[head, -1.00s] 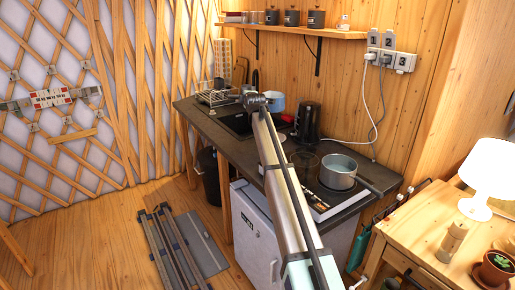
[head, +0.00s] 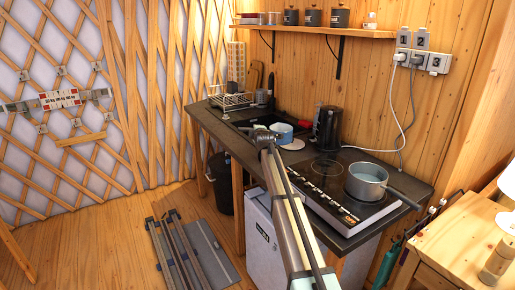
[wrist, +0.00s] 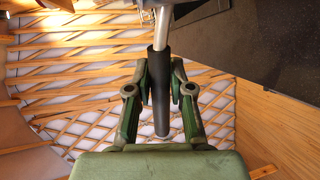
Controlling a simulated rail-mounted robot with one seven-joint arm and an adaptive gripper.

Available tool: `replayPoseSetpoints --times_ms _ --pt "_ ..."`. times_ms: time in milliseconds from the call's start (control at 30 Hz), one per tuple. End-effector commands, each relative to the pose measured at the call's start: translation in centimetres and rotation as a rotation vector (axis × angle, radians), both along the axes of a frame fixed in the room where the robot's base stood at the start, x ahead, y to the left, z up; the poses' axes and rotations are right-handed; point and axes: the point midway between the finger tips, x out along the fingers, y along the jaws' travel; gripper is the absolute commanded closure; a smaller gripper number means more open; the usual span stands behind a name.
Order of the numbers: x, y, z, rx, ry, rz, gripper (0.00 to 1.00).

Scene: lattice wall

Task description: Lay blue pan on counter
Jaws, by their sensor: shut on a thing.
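The blue pan (head: 281,131) is low over the back part of the counter (head: 226,135), between the sink side and the black kettle. I cannot tell whether its base touches the counter. My gripper (wrist: 160,85) has its green fingers on both sides of the pan's black handle (wrist: 161,115) and is shut on it. In the wrist view the handle's metal shaft runs up to the dim pan body at the top edge. In the head view my arm hides most of the gripper and handle.
A black kettle (head: 328,128) stands right of the pan. A white round item (head: 293,144) lies in front of it. A grey-blue pot (head: 367,181) sits on the cooktop (head: 329,205). A dish rack (head: 231,100) stands at the counter's far left.

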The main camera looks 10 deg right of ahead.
Motion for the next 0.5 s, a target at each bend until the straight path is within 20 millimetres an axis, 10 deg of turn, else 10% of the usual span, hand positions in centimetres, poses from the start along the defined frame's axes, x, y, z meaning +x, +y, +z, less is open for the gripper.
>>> replayPoseSetpoints --times_ms 500 --pt "0.0 0.0 -6.1 -0.002 -0.001 0.000 1.00"
